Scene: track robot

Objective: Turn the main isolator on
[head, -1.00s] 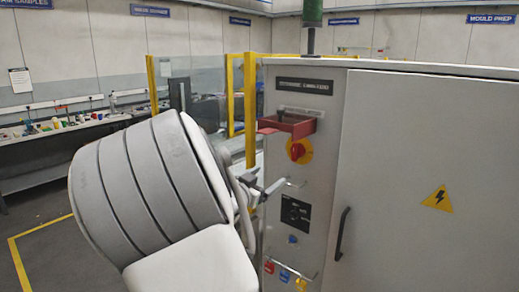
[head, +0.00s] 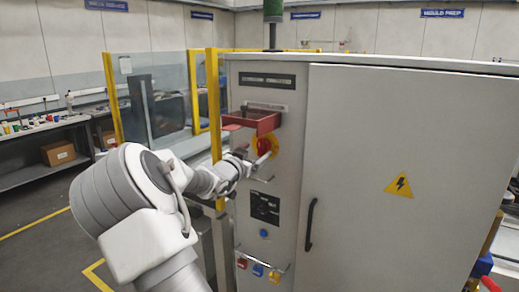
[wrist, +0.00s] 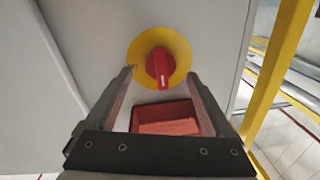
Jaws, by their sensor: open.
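The main isolator is a red rotary handle on a yellow round plate on the grey cabinet's narrow panel. In the head view the isolator (head: 264,146) is partly hidden behind my gripper (head: 262,166) and below a red tray-like bracket (head: 255,120). In the wrist view the red handle (wrist: 160,68) stands beyond and between the fingertips of my gripper (wrist: 158,74), which is open and empty. The handle lies roughly along the picture's vertical. I cannot tell whether the fingertips touch the plate.
The cabinet (head: 400,170) has a closed door with a black handle (head: 311,224). Below the isolator are a black switch plate (head: 265,207), a blue button (head: 264,233) and coloured tags (head: 258,269) on a rail. A yellow post (head: 214,120) stands left of the cabinet.

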